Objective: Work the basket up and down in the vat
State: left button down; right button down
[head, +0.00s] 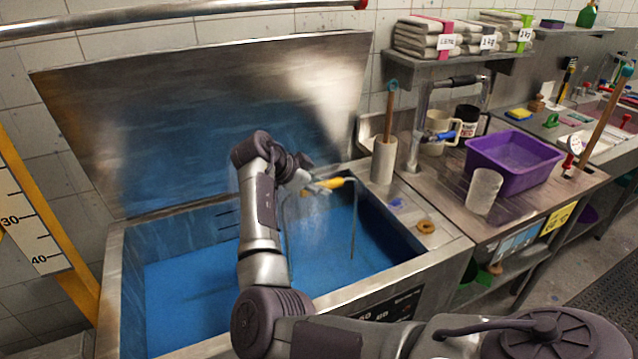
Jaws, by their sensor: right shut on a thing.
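The vat (440,248) is a steel tank with its lid (210,120) tilted up behind it. Blue liquid (190,300) fills it below the rim. My right gripper (318,186) is over the vat, shut on the yellow grip (338,182) of the basket's handle. Thin wire rods (354,225) run from the grip down toward the liquid. The body of the basket cannot be made out; my arm covers part of that area. My left gripper is not in view.
A grey holder (383,160) with a wooden-handled tool stands on the vat's back right corner. A cork ring (425,227) lies on the right rim. A purple tub (512,160) and a translucent beaker (483,191) stand on the counter to the right.

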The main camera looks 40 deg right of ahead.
jog(key=shift+f+b, duration=1.55)
jog(key=shift+f, duration=1.15)
